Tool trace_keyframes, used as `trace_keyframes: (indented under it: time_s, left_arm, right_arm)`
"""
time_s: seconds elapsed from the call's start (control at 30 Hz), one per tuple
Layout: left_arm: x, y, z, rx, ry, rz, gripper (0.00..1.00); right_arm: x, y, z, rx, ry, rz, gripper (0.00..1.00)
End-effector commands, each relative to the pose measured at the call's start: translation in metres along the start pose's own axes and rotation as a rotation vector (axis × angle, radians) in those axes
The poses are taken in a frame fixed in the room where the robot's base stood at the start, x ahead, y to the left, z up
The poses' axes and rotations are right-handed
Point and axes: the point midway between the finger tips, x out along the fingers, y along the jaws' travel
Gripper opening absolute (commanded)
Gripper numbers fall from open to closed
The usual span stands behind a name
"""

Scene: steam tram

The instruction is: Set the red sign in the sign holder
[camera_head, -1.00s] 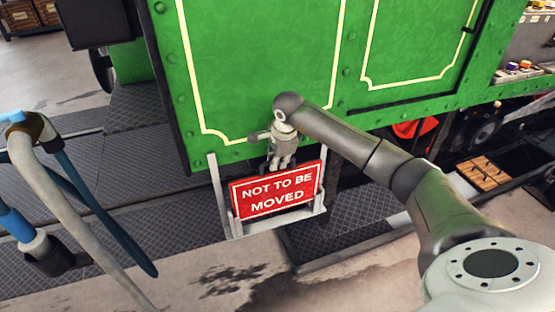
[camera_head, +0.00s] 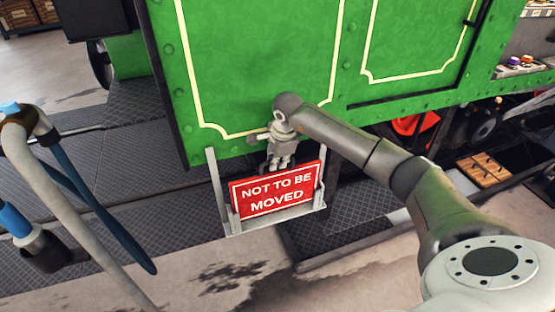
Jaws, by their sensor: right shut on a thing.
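The red sign (camera_head: 277,198) has a white border and the white words "NOT TO BE MOVED". It is upright, slightly tilted in the picture, between the side arms of the pale metal sign holder (camera_head: 219,188) on the tram's green side. Whether its lower edge touches the holder's bottom ledge I cannot tell. My right gripper (camera_head: 279,166) comes from above and is shut on the top edge of the red sign.
The green tram side (camera_head: 260,60) stands right behind the holder. Dark tread plates (camera_head: 175,215) lie on the floor to the left. A wooden crate (camera_head: 483,170) stands at the right. A red object (camera_head: 408,124) shows under the tram.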

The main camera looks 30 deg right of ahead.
Motion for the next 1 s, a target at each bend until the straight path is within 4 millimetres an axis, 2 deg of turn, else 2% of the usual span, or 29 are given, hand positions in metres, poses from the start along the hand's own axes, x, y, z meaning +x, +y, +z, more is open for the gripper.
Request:
trace_keyframes:
  time_s: [0.2, 0.4, 0.67, 1.0]
  left_arm:
    - [0.008, -0.005, 0.0, -0.001, -0.001, -0.007, 0.37]
    - [0.008, -0.007, -0.001, -0.001, -0.001, -0.009, 0.37]
    - [0.009, -0.008, -0.001, -0.001, -0.001, -0.009, 0.37]
    - [0.018, -0.007, 0.0, -0.002, 0.0, -0.009, 0.37]
  right_arm:
    - [0.009, 0.002, 0.0, 0.001, -0.001, -0.003, 0.0]
    - [0.009, 0.002, 0.0, 0.001, -0.001, -0.003, 0.0]
    - [0.01, 0.002, 0.0, 0.001, -0.001, -0.003, 0.0]
    - [0.022, 0.006, -0.001, 0.001, -0.001, -0.003, 0.0]
